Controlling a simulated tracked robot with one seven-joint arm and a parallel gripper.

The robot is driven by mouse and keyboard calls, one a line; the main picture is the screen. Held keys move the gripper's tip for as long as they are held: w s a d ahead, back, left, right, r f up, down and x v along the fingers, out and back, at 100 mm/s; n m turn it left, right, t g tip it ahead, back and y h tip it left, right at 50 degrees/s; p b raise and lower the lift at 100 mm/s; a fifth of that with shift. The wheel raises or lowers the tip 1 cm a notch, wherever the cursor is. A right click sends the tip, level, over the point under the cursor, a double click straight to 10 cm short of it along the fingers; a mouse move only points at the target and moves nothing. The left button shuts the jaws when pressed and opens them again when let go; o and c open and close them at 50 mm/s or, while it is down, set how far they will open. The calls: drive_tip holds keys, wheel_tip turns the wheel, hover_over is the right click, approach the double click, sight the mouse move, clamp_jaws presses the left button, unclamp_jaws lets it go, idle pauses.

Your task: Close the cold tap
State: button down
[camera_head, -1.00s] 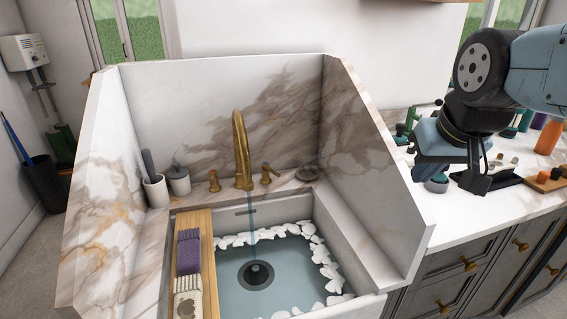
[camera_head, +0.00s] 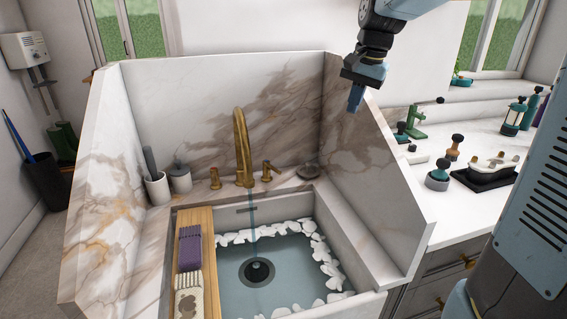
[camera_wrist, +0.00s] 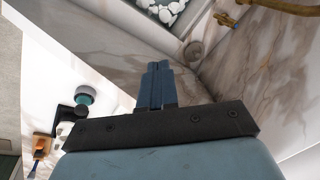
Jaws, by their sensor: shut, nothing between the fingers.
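The brass faucet (camera_head: 243,148) stands at the back of the marble sink, with a thin stream of water falling from its spout into the basin. One brass tap handle (camera_head: 215,178) is left of the spout and another (camera_head: 270,171) is right of it, its lever tilted sideways. My gripper (camera_head: 355,100) is shut and empty, pointing down above the sink's right marble side wall, apart from both handles. In the wrist view its closed fingers (camera_wrist: 156,85) show, with brass faucet parts at the top right.
The sink's high marble back and side walls (camera_head: 385,180) bound the basin. White pebbles (camera_head: 325,262) lie around the water. The right counter (camera_head: 440,205) holds bottles and tools.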

sight(272, 168)
drive_tip(key=w+a+f+m+g, duration=0.1)
drive_tip(key=w+a+f+m, duration=0.1)
drive_tip(key=w+a+f, duration=0.35)
drive_tip(key=w+a+f+m+g+y, duration=0.1)
drive_tip(key=w+a+f+m+g, duration=0.1)
drive_tip(key=w+f, duration=0.6)
drive_tip(key=w+a+f+m+g, duration=0.15)
drive_tip(key=w+a+f, duration=0.25)
drive_tip(key=w, duration=0.6)
drive_tip(key=s+a+f, duration=0.4)
drive_tip(key=a+f, duration=0.1)
drive_tip(key=f, duration=0.5)
drive_tip(key=shift+a+f+t, duration=0.25)
drive_tip(key=shift+f+t, duration=0.1)
